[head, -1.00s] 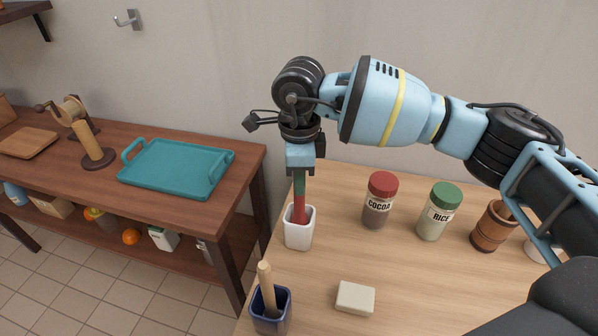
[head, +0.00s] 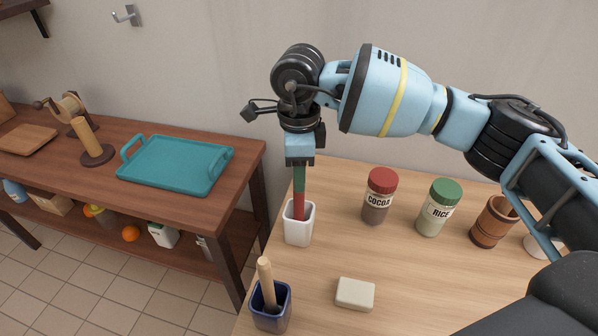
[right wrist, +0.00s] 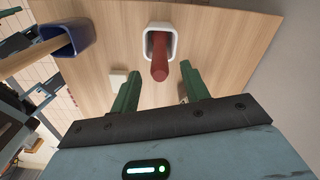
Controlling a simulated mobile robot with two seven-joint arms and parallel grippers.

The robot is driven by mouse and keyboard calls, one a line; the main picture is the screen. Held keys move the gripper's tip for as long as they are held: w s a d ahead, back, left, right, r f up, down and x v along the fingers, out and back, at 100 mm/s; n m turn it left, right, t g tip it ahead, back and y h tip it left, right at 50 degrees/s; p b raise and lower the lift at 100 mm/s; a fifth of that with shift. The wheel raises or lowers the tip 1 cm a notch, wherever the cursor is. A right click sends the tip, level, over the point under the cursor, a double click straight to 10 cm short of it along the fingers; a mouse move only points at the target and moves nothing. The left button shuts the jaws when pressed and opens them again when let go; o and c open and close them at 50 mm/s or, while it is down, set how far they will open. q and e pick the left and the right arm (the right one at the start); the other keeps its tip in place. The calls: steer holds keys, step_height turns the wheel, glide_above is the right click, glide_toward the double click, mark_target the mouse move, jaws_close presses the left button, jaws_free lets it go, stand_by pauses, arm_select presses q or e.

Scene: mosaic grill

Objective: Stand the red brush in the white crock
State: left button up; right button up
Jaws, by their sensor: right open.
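The red brush (head: 298,210) stands in the white crock (head: 299,234), its lower end hidden inside and its upper part rising above the rim. In the right wrist view the brush (right wrist: 160,68) points up toward the camera from the crock (right wrist: 148,44), leaning against or close to its rim. My right gripper (head: 299,188) is just above the crock, pointing down, with its green fingers at the brush's top. In the right wrist view its fingers (right wrist: 161,76) are spread apart, with a gap on each side of the brush. My left gripper is not in view.
A blue crock (head: 270,311) with a wooden-handled tool stands at the front. A pale block (head: 355,294), cocoa jar (head: 377,207), rice jar (head: 434,217) and wooden mug (head: 488,229) are on the same table. A teal tray (head: 180,164) lies on the left bench.

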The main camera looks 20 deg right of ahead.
step_height(320, 180, up, 6)
steer(key=shift+r, duration=0.25)
steer(key=shift+s+f, duration=0.1)
stand_by(0.8)
